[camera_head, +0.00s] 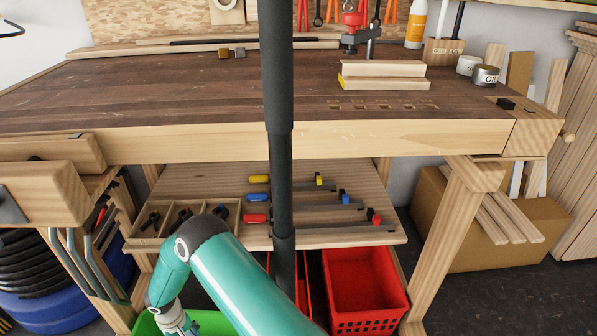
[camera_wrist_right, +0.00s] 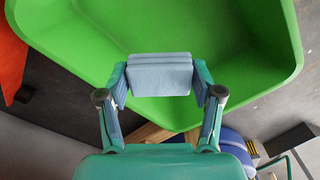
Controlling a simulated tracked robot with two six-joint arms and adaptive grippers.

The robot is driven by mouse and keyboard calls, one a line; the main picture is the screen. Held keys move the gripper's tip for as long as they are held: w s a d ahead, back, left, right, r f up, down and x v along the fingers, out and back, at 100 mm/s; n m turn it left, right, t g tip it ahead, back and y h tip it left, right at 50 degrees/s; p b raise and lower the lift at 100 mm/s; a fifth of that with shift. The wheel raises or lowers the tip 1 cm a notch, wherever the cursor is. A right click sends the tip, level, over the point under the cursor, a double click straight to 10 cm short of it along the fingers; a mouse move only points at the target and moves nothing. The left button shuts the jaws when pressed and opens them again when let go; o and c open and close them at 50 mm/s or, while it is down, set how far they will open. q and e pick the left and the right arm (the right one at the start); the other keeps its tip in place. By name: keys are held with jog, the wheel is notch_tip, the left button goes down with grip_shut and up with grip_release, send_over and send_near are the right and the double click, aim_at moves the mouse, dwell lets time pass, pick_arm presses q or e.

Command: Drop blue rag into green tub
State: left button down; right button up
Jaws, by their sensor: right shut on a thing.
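The blue rag (camera_wrist_right: 160,74) is a pale blue folded cloth in the right wrist view. My right gripper (camera_wrist_right: 160,88) is shut on it, with one finger at each side. The green tub (camera_wrist_right: 265,100) lies behind the rag in that view, and the rag shows against its open inside. I cannot tell how high above the tub floor the rag is. In the head view only part of the tub (camera_head: 213,323) shows at the bottom edge, beside my teal arm. The rag is out of that view. My left gripper is in neither view.
A red crate (camera_head: 364,290) stands right of the tub under the workbench (camera_head: 200,95). A lower shelf (camera_head: 340,237) with clamps and a wooden divided box (camera_head: 150,240) is above the tub. A blue barrel (camera_head: 60,305) is at the left.

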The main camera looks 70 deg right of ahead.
jog(key=shift+f, duration=0.45)
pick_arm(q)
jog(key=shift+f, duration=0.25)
pick_arm(e)
jog(key=o, duration=1.1)
jog(key=shift+r, duration=0.1)
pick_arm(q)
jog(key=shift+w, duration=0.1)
pick_arm(e)
notch_tip(320, 180, up, 12)
jog(key=shift+w+a, duration=0.1)
